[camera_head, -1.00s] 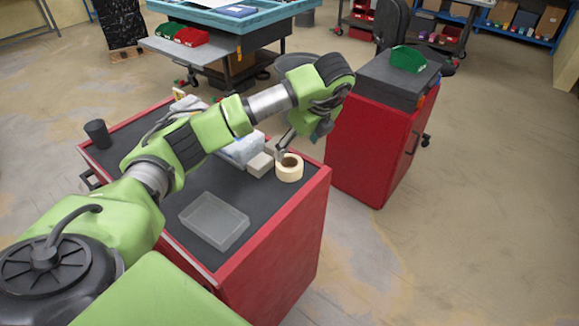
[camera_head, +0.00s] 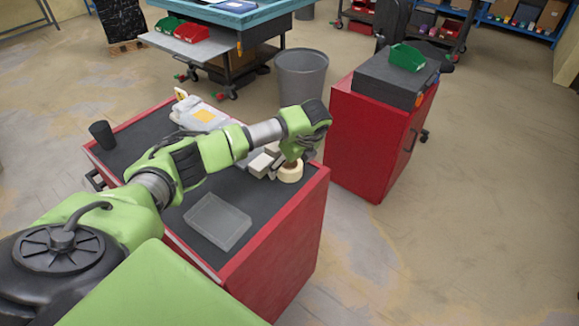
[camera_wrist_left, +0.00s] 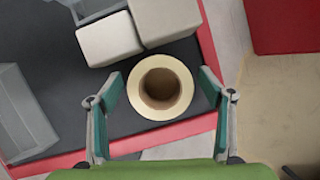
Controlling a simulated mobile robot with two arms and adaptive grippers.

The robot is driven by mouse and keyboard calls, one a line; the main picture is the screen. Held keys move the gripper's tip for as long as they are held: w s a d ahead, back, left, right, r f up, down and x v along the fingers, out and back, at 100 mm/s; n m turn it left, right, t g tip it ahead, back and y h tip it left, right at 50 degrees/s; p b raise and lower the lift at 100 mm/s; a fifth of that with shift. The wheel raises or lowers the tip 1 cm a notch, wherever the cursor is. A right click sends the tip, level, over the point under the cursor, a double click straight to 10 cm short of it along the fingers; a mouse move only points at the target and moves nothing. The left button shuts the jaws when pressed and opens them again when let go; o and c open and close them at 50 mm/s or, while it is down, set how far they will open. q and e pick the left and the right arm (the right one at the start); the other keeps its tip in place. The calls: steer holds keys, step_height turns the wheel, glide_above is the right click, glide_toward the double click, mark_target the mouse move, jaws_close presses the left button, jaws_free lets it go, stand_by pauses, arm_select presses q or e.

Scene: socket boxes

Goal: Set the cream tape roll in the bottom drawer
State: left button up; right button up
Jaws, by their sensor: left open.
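The cream tape roll (camera_head: 291,172) lies flat on the dark top of the red cabinet (camera_head: 277,241), near its right edge. In the left wrist view the roll (camera_wrist_left: 184,92) sits between the two fingers of my left gripper (camera_wrist_left: 163,92). The fingers are spread, one on each side of the roll, with gaps visible. In the head view my left gripper (camera_head: 287,158) is low over the roll and partly hidden by its own wrist. I cannot make out the bottom drawer in these frames. My right gripper does not show.
Two pale blocks (camera_wrist_left: 108,40) stand right beside the roll. A clear grey tray (camera_head: 217,222) lies at the front of the cabinet top, and a dark cup (camera_head: 102,134) stands at its far left. A second red cabinet (camera_head: 368,139) and a grey bin (camera_head: 302,79) are beyond.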

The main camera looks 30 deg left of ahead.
arm_select(q)
steer(key=c, duration=1.4)
steer(key=shift+o, duration=0.2)
steer(key=shift+r, duration=0.2)
steer(key=shift+w+r+b, duration=0.1)
steer(key=shift+r+b, duration=0.15)
steer(key=shift+b, duration=0.2)
step_height(320, 180, up, 2)
steer(key=shift+b, duration=0.85)
steer(key=s+d+r+b, duration=0.1)
steer(key=s+d+r, duration=0.6)
steer(key=s+r, duration=0.3)
steer(key=shift+s+d, duration=0.25)
steer(key=shift+s, duration=0.8)
